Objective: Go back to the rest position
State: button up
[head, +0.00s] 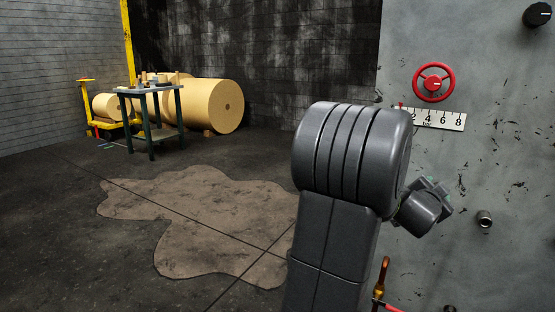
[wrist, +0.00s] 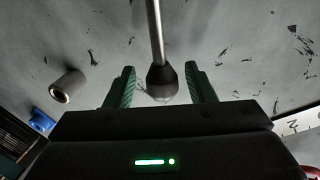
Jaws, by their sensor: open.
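My gripper (wrist: 160,68) is open in the wrist view, with its two green ribbed fingers apart. A dark rounded knob (wrist: 162,78) on a thin metal rod (wrist: 155,30) shows between the fingers, with a gap on each side. I cannot tell how deep it lies between them. In the head view my dark arm stands in front of the grey panel, and its wrist end is at the right, close to the panel. The fingers and the knobbed rod are not clear there.
The grey panel (head: 480,130) carries a red handwheel (head: 433,82), a bar scale (head: 440,119), a black knob (head: 538,14) and a metal stub (head: 484,218). A brass-coloured part (head: 382,272) is low beside my arm. A worktable (head: 150,90) and rolls (head: 215,104) stand far left; floor between is open.

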jog(key=shift+w+d, duration=0.2)
jog(key=shift+s+a, duration=0.1)
jog(key=p+v, duration=0.3)
jog(key=v, duration=1.1)
jog(key=b+x, duration=0.3)
jog(key=x, duration=1.1)
jog(key=shift+w+d+f, duration=0.15)
jog(key=shift+w+d, duration=0.05)
jog(key=shift+a+r+p, duration=0.25)
jog(key=shift+r+p, duration=0.15)
jog(key=shift+p, duration=0.25)
jog(key=shift+a+r+n, duration=0.15)
jog(key=shift+a+n, duration=0.05)
jog(key=shift+n, duration=0.1)
jog(key=shift+w+a+p, duration=0.1)
jog(key=shift+w+p, duration=0.05)
jog(key=shift+p, duration=0.35)
jog(key=shift+a+n, duration=0.15)
jog(key=shift+n, duration=0.15)
